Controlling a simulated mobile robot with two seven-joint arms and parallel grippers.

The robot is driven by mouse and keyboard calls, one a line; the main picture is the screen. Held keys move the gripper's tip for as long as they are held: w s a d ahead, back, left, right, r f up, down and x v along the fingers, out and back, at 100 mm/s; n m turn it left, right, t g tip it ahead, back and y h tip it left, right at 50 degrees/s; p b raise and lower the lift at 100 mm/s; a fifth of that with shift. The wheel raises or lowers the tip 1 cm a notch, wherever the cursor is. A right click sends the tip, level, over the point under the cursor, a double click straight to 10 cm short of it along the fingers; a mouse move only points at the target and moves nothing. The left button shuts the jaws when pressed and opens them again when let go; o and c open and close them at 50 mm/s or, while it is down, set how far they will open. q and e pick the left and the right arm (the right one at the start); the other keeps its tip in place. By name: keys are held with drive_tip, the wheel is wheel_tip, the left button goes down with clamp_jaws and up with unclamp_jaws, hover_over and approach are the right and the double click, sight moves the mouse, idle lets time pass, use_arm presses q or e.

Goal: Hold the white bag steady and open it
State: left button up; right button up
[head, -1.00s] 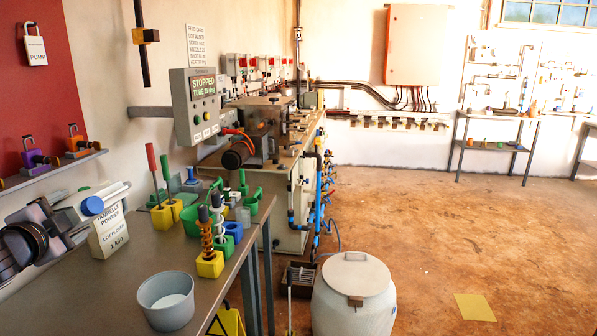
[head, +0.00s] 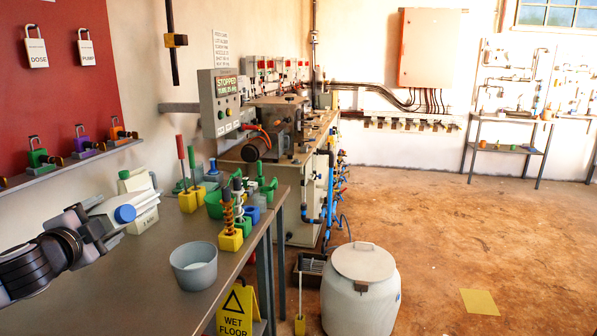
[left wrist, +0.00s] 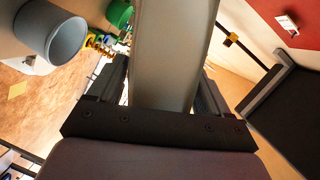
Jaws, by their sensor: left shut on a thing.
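My left gripper (head: 101,227) comes in from the left and is shut on the bag's near left side. In the left wrist view the pale bag (left wrist: 165,60) runs between the two dark fingers (left wrist: 160,88). I cannot tell whether the bag touches the bench. Its mouth does not show clearly. My right gripper is not in view.
A grey-white bowl (head: 193,268) stands on the bench (head: 150,300) in front of the bag. A white jug with a green cap (head: 136,182) stands behind it. Yellow and green holders with tools (head: 229,238) stand to the right. A shelf of padlocks (head: 70,165) is above left.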

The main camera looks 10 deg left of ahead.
use_arm(q)
drive_tip(key=s+d+f+m+h, duration=0.1)
drive_tip(key=s+d+f+h, duration=0.15)
drive_tip(key=d+f, duration=0.55)
drive_tip(key=s+d+f+m+h, duration=0.2)
drive_tip(key=s+d+f, duration=0.2)
drive_tip(key=d, duration=0.8)
drive_tip(key=s+d+f+y, duration=0.1)
drive_tip(key=s+d+y, duration=0.1)
drive_tip(key=s+d, duration=0.45)
drive_tip(key=s+d+m+g+h, duration=0.3)
drive_tip(key=d+m+h, duration=0.4)
drive_tip(key=d+h, duration=0.3)
drive_tip(key=d+r, duration=0.1)
drive_tip(key=d, duration=0.2)
drive_tip(key=shift+d+h, duration=0.2)
drive_tip(key=shift+h, duration=0.15)
drive_tip(key=shift+d+g, duration=0.2)
drive_tip(key=shift+g, duration=0.1)
clamp_jaws()
drive_tip(key=shift+d, duration=0.1)
